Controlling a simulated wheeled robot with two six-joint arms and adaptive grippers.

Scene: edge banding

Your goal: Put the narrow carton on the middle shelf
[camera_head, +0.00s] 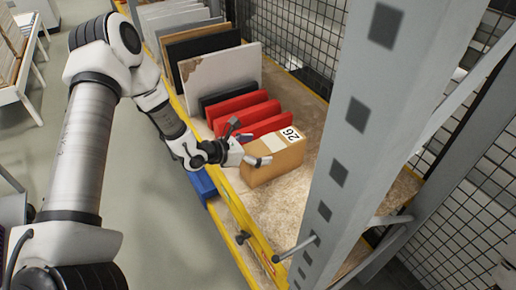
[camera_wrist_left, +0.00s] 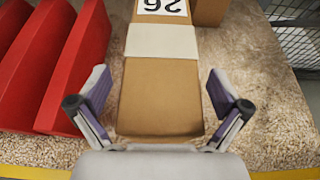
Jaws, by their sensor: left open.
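The narrow carton (camera_head: 275,167) is a brown box with white tape and a white label reading 26. It sits on a chipboard shelf (camera_head: 265,205) with a yellow front edge. My left gripper (camera_head: 250,142) is at the near end of the carton, open. In the left wrist view the open fingers (camera_wrist_left: 160,88) stand on either side of the carton (camera_wrist_left: 160,105), with a gap on both sides. My right gripper is in neither view.
Red panels (camera_head: 248,108) stand upright just left of the carton, with white and dark boards behind. A grey perforated post (camera_head: 350,130) rises at the right. Another brown box (camera_wrist_left: 210,10) stands behind the carton. A blue bin (camera_head: 201,184) is below the shelf edge.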

